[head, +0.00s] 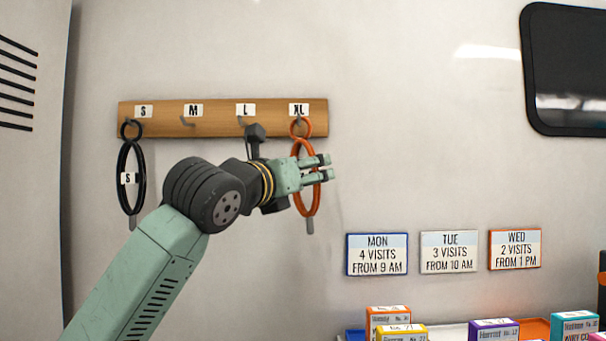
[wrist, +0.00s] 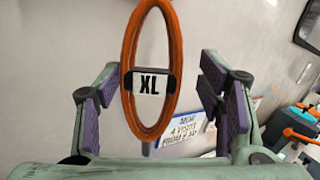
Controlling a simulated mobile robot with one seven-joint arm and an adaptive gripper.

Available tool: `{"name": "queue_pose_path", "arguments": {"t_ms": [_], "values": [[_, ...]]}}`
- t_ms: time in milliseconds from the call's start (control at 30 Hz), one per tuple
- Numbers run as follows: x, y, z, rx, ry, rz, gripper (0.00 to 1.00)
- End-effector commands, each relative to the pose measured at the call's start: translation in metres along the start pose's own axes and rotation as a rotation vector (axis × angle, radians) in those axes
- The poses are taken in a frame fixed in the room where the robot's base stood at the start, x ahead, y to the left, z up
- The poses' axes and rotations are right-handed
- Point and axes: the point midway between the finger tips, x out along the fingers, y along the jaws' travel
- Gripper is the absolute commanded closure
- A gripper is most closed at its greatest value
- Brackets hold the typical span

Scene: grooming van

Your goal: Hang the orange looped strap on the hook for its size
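The orange looped strap (head: 299,197) hangs upright on the wall below the XL label (head: 299,109), its small top ring (head: 300,127) at the XL hook. In the wrist view the strap (wrist: 127,48) carries a tag reading XL (wrist: 153,83). My gripper (head: 329,167) is in front of the strap in the head view and hides part of it. In the wrist view my gripper (wrist: 160,105) has its fingers spread wide, with the loop between or beyond them and apart from both pads. Exactly how the ring sits on the hook is too small to tell.
The wooden hook board (head: 222,128) also has hooks marked S, M and L. A black strap (head: 121,165) tagged S hangs under S; the M hook (head: 188,121) is bare. Day signs (head: 377,254) are on the wall lower right, above several small boxes (head: 493,330). A dark screen (head: 570,75) is upper right.

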Motion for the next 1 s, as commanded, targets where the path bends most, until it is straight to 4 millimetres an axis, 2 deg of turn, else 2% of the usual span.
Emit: {"name": "queue_pose_path", "arguments": {"t_ms": [333, 467, 567, 900, 1000], "values": [[0.000, 0.000, -0.001, 0.000, 0.002, 0.000, 0.30], [-0.007, 0.000, 0.000, 0.000, 0.000, 0.001, 0.30], [-0.022, 0.001, 0.000, 0.001, -0.001, 0.002, 0.30], [-0.092, 0.001, 0.000, 0.001, -0.001, 0.002, 0.30], [-0.106, 0.001, 0.000, 0.001, 0.000, 0.001, 0.30]]}}
